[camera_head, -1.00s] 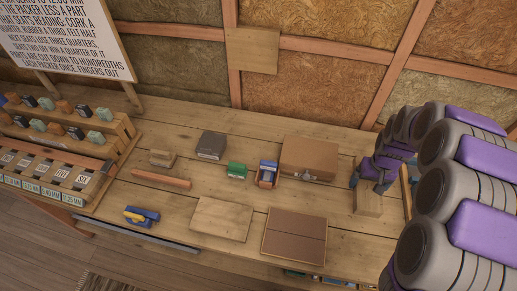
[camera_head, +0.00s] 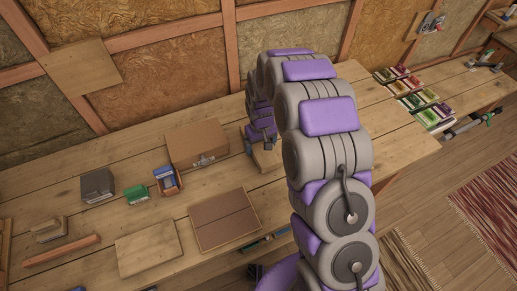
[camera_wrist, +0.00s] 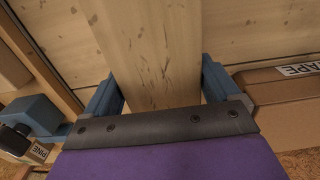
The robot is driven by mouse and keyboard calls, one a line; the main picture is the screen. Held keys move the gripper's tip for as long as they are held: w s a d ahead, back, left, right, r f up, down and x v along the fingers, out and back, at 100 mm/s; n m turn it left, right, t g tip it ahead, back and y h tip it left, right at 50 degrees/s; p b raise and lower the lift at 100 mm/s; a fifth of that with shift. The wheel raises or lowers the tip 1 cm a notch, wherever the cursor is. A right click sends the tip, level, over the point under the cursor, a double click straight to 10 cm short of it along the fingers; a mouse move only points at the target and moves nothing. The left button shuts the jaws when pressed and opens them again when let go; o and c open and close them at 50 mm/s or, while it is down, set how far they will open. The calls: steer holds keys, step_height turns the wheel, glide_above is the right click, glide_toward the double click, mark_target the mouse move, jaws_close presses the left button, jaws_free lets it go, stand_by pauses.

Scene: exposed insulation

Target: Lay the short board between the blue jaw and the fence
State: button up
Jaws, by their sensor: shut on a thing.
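My gripper (camera_wrist: 160,88) has its two blue-grey fingers on either side of a pale wooden board (camera_wrist: 150,45) in the wrist view, shut on it. The board runs away from the gripper up the picture. In the head view, my gripper (camera_head: 262,142) is at the right of a brown case, with part of the board (camera_head: 266,159) below it. A blue block (camera_wrist: 33,113) with a dark round knob is at the left of the wrist view; I cannot tell whether it is the blue jaw. A wooden strip (camera_wrist: 40,62) lies beyond it; I cannot tell whether it is the fence.
The brown case (camera_head: 197,144), a blue box (camera_head: 167,181), a green box (camera_head: 136,194) and a grey block (camera_head: 98,185) stand on the bench. A flat panel (camera_head: 148,248) and a brown two-part panel (camera_head: 224,220) lie in front. Several coloured packs (camera_head: 413,97) are at right.

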mark_target(262, 143)
steer(key=shift+d+f, duration=0.3)
steer(key=shift+f, duration=0.35)
steer(key=shift+d+f, duration=0.25)
steer(key=shift+f, duration=0.5)
steer(key=shift+a, duration=0.5)
steer(key=o, duration=1)
steer(key=shift+a, duration=0.35)
steer(key=shift+d, duration=0.6)
steer(key=shift+r, duration=0.4)
step_height(262, 143, up, 11)
steer(key=shift+a+r+p, duration=0.1)
steer(key=shift+r+p, duration=0.1)
steer(key=shift+p, duration=0.65)
